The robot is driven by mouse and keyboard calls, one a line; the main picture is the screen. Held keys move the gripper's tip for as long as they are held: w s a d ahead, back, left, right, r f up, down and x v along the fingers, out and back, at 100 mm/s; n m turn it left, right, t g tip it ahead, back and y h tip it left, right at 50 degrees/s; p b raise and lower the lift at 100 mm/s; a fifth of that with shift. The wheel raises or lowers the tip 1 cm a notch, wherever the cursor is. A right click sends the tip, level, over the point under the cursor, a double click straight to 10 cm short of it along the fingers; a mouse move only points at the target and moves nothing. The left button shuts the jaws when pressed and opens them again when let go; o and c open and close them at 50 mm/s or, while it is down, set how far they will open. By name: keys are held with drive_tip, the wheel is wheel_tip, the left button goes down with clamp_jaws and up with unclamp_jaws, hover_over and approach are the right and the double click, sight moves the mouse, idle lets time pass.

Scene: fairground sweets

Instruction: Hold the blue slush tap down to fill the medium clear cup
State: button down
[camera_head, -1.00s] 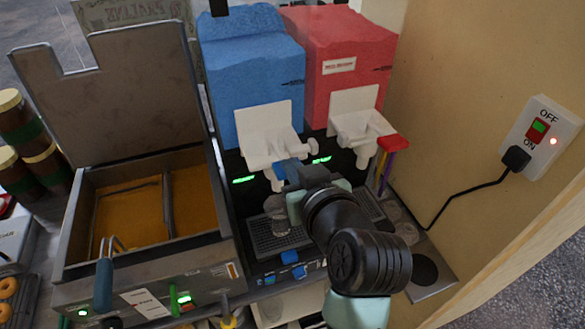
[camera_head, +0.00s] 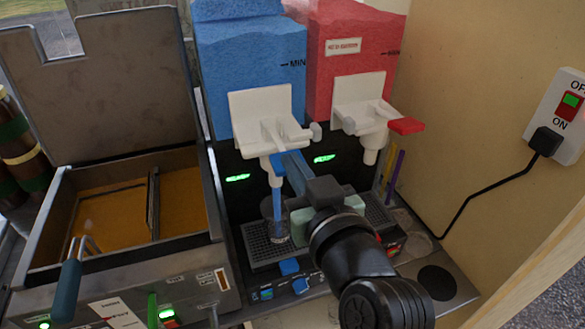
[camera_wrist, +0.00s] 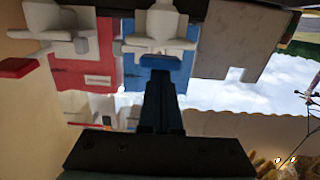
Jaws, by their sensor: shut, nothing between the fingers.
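The blue slush tap's lever (camera_head: 279,160) sits under a white tap body below the blue tank; it also shows in the wrist view (camera_wrist: 154,62). My gripper (camera_head: 291,168) is shut and empty, with its fingertips against the lever, seemingly pressing it down. In the wrist view the dark fingers (camera_wrist: 157,78) reach up to the lever. A blue stream (camera_head: 277,200) runs from the spout into the clear cup (camera_head: 279,236) standing on the drip grid. The cup has some blue in it; its fill level is hard to read.
The red tank (camera_head: 350,65) and its red tap lever (camera_head: 406,125) are to the right. An open fryer (camera_head: 125,215) with a basket handle (camera_head: 67,290) is at left. A wall switch (camera_head: 570,105) with a plugged-in cable is at right.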

drive_tip(key=f+t+b, duration=0.1)
drive_tip(key=b, duration=0.3)
drive_tip(key=shift+f, duration=0.3)
idle(2.3)
